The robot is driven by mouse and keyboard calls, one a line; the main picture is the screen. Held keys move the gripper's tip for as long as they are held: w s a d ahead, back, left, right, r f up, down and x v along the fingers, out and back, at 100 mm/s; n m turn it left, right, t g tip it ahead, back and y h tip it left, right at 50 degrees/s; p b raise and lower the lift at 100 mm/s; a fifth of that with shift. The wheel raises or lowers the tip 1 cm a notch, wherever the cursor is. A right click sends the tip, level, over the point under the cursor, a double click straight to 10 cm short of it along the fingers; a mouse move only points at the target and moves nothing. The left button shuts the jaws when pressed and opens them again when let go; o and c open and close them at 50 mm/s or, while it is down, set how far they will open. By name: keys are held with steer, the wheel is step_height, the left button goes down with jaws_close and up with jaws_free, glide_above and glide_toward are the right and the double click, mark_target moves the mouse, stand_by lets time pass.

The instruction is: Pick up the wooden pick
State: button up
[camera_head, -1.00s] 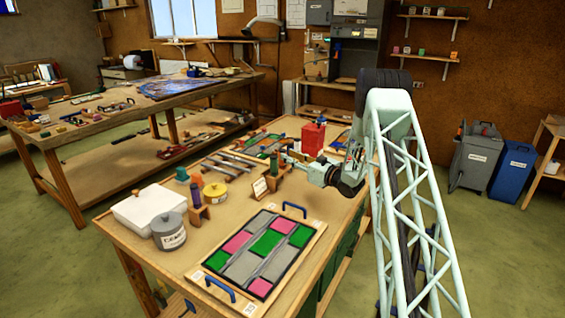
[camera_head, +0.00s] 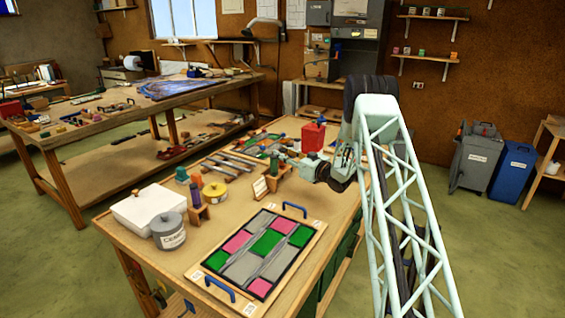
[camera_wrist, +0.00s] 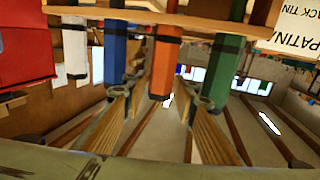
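My gripper (camera_wrist: 160,100) is open in the wrist view, with its two ridged fingers pointing toward a wooden rack (camera_wrist: 190,22). Several coloured handles show at the rack: blue (camera_wrist: 115,50), orange (camera_wrist: 163,65), green (camera_wrist: 221,70) and a white one (camera_wrist: 75,50). The orange handle stands between the fingertips, with gaps on both sides. The blue and green handles are close to the left and right fingertips. Which tool is the wooden pick I cannot tell. In the head view my gripper (camera_head: 284,157) is at the small wooden rack (camera_head: 274,171), too small to show details.
A red container (camera_head: 313,136) stands just behind my gripper, also at the left of the wrist view (camera_wrist: 22,45). A label card (camera_head: 261,188) stands beside the rack. The leaded panel (camera_head: 258,250) lies in front on its board. A yellow tin (camera_head: 215,192) is left.

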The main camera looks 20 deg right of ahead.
steer(key=shift+c, duration=0.7)
steer(key=c, duration=0.5)
steer(key=shift+c, duration=0.2)
steer(key=shift+r, duration=0.15)
steer(key=shift+r+p, duration=0.6)
steer(key=shift+r, duration=4.25)
steer(key=shift+a, duration=0.1)
